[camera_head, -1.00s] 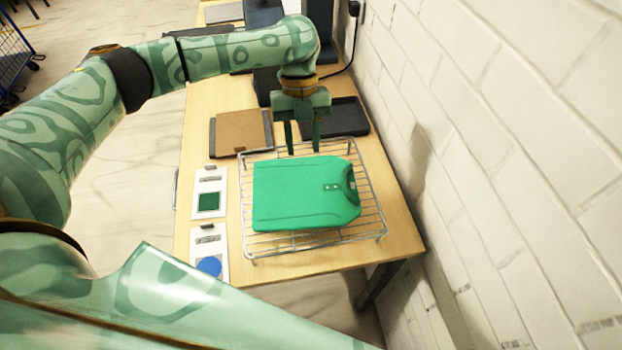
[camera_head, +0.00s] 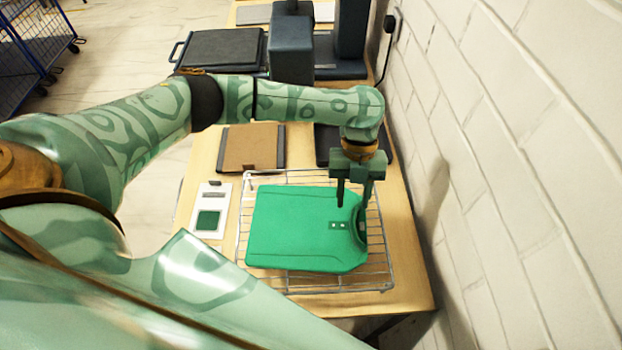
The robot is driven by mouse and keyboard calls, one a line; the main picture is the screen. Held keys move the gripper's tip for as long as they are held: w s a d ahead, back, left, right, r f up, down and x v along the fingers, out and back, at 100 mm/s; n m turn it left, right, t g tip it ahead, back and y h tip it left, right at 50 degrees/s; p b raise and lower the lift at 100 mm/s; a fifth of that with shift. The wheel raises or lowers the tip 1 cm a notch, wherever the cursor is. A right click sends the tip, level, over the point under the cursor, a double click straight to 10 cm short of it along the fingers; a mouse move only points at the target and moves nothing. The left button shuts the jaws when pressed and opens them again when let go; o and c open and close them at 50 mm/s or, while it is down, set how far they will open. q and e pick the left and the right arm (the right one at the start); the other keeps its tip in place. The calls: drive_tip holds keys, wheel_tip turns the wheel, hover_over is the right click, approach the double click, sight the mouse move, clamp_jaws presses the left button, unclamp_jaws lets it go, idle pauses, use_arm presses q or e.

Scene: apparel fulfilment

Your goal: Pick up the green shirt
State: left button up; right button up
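The green shirt (camera_head: 293,226) lies folded flat on a wire rack (camera_head: 262,285) on the wooden table. Its collar end points right in the head view. My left gripper (camera_head: 352,206) points down over the collar end, at the shirt's upper right. Its two fingers are apart, with one finger over the shirt and the other near the collar. I cannot tell if the fingers touch the cloth. My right gripper is not in view.
A white card with a green square (camera_head: 208,221) lies left of the rack. A brown clipboard (camera_head: 250,148) and a dark tray (camera_head: 326,145) lie behind it. Dark equipment (camera_head: 292,50) stands at the far end. A white brick wall (camera_head: 500,150) borders the table on the right.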

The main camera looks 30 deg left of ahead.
sight(354, 223)
use_arm(q)
drive_tip(key=x, duration=0.3)
drive_tip(key=d+x, duration=0.1)
drive_tip(key=x, duration=0.1)
drive_tip(key=shift+s+f+b, duration=0.2)
drive_tip(key=shift+s+b, duration=0.05)
drive_tip(key=shift+b, duration=0.1)
clamp_jaws()
